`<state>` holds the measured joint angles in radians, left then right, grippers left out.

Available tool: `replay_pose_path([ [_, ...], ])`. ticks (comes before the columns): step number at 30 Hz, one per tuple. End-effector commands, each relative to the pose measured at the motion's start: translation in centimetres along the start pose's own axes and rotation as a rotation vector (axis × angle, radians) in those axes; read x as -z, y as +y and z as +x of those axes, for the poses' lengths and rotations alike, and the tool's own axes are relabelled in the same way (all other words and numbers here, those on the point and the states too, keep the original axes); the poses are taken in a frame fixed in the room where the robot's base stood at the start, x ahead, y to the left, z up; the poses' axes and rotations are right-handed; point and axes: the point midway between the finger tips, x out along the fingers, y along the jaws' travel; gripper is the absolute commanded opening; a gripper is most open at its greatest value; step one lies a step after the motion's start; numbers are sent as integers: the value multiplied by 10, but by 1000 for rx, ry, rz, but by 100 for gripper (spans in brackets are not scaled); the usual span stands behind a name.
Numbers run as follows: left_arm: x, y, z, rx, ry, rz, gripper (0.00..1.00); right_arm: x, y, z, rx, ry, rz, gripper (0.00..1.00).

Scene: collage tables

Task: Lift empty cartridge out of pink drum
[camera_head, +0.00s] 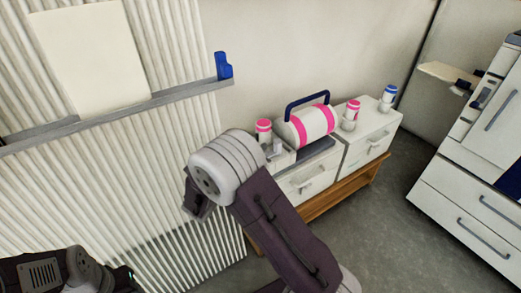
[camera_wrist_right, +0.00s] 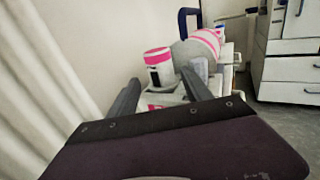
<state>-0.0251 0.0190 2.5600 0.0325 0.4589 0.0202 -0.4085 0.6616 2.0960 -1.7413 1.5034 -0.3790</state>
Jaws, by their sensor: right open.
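The drum (camera_head: 306,127), white with pink bands and a raised blue handle, lies on a dark base on the cabinet. It also shows in the right wrist view (camera_wrist_right: 203,46). A pink-and-white cylinder (camera_head: 263,131) stands left of it. In the right wrist view this cylinder (camera_wrist_right: 158,68) has a dark window and stands beyond my fingers. My right gripper (camera_wrist_right: 160,96) is open and empty, apart from the cylinder and the drum. I cannot see inside the drum or tell whether a cartridge is in it. My left gripper is out of view; only its arm shows.
A pink-banded cylinder (camera_head: 352,112) and a blue-capped one (camera_head: 388,95) stand right of the drum. White drawers (camera_head: 368,146) sit on a wooden bench (camera_head: 340,195). A rail (camera_head: 115,115) crosses the ribbed wall at left. A large white cabinet (camera_head: 470,185) stands right, with clear floor between.

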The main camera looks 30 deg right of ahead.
Motion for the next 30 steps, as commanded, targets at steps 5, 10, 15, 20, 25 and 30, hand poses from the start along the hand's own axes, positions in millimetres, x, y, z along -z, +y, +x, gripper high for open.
replay_pose_path([
  [5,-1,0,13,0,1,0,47,2,-1,20,6,-1,6,58],
  [10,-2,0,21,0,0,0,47,-1,-1,38,3,0,3,58],
  [15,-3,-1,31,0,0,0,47,1,-1,49,5,-1,5,58],
  [20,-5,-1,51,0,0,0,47,-1,0,79,6,0,5,58],
  [25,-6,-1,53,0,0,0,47,-5,1,92,2,1,2,58],
  [30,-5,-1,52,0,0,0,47,-6,1,91,2,1,1,55],
])
